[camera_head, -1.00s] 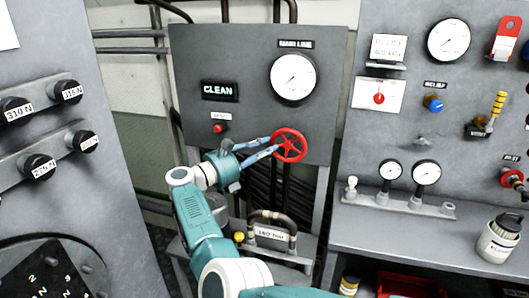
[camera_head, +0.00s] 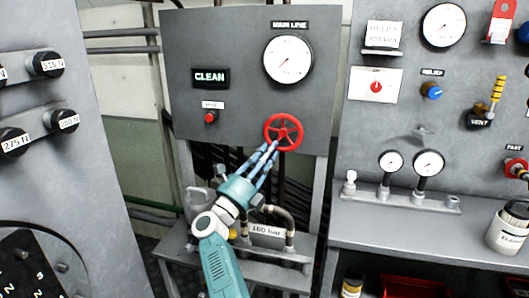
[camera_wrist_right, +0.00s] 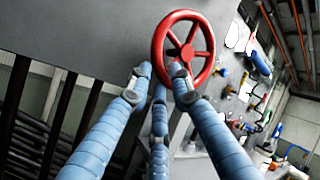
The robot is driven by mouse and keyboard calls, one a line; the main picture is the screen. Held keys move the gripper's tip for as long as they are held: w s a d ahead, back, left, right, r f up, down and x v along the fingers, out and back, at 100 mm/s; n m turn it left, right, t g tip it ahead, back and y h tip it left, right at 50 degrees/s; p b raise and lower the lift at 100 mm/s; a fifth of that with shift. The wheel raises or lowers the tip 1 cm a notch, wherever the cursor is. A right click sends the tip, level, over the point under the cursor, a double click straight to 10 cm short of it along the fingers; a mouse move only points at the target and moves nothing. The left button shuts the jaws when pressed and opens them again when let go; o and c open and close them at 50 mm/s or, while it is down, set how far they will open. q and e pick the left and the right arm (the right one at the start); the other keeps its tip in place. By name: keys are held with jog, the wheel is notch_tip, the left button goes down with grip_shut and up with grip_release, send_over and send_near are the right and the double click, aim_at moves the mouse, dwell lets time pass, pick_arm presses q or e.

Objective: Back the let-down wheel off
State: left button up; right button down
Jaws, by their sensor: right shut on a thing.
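The red spoked handwheel (camera_head: 284,131) stands out from the grey panel below the main line gauge. It also shows large in the right wrist view (camera_wrist_right: 187,52). My right gripper (camera_head: 269,148) comes up from below with its blue fingers shut on the lower left of the wheel's rim. In the right wrist view two fingertips (camera_wrist_right: 160,75) are at the lower left rim and another overlaps the wheel's lower middle. The exact contact behind the rim is hidden. My left gripper is not in view.
The main line gauge (camera_head: 289,60), the CLEAN sign (camera_head: 209,78) and a red button (camera_head: 210,117) are on the same panel. A block with a 160 bar plate (camera_head: 267,232) and curved pipes sits below. A valve panel with a shelf (camera_head: 400,222) stands at right.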

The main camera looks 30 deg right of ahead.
jog(key=shift+s+d+r+n+t, duration=0.1)
jog(key=shift+s+d+n+t, duration=0.15)
jog(key=shift+n+t, duration=0.55)
jog(key=shift+s+d+n+t, duration=0.2)
jog(key=shift+n+t, duration=0.3)
jog(key=shift+n, duration=0.6)
jog(key=c, duration=1.6)
grip_release()
jog(key=shift+o, duration=0.6)
jog(key=shift+d+f, duration=0.1)
jog(key=shift+f, duration=0.1)
